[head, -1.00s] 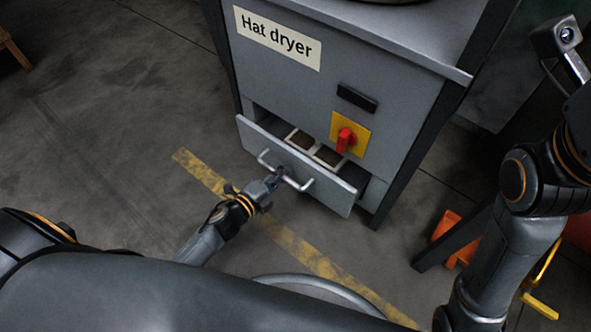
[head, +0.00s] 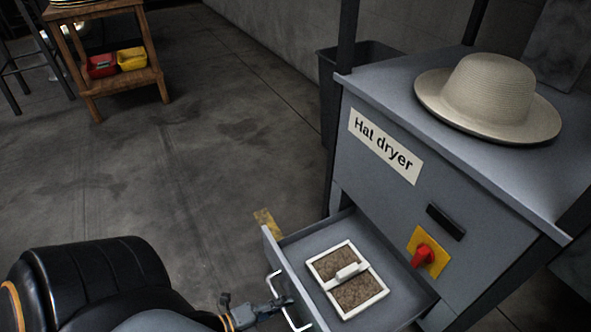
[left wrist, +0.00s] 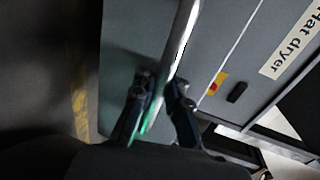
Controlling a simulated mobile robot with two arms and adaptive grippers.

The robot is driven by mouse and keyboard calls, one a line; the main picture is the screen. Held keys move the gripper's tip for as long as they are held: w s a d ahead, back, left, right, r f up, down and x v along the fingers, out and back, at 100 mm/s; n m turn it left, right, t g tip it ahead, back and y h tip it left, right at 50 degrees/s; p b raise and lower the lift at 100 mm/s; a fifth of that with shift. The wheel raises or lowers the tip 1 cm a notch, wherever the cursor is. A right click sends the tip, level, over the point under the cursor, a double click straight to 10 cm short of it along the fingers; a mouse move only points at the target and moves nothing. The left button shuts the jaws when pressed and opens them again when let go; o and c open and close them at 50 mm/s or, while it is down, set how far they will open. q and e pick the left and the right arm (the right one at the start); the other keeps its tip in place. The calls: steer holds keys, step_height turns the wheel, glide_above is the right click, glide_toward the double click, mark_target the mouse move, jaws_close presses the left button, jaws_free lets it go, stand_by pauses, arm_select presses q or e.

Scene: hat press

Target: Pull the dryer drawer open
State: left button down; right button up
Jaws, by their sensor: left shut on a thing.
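The grey hat dryer (head: 390,205) stands at the right in the head view. Its drawer (head: 300,240) is pulled well out, showing a white-framed brown filter pad with a white grip (head: 347,280) lying inside. The drawer's bar handle (head: 274,286) is on its front, and the bar also crosses the left wrist view (left wrist: 182,40). My left gripper (head: 283,303) is at the handle, shut on it; in the left wrist view its fingers (left wrist: 162,92) sit on both sides of the bar. My right gripper is out of view.
A beige hat (head: 490,95) rests on the dryer top. A red switch on a yellow plate (head: 425,256) is on the dryer front. A wooden stand (head: 115,65) with red and yellow bins is at the back left.

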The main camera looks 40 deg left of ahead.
arm_select(q)
steer(key=shift+s+r, duration=0.1)
steer(key=shift+s, duration=0.1)
steer(key=c, duration=1.4)
jaws_free()
steer(key=shift+o, duration=0.2)
steer(key=shift+a, duration=0.1)
steer(key=v, duration=1.2)
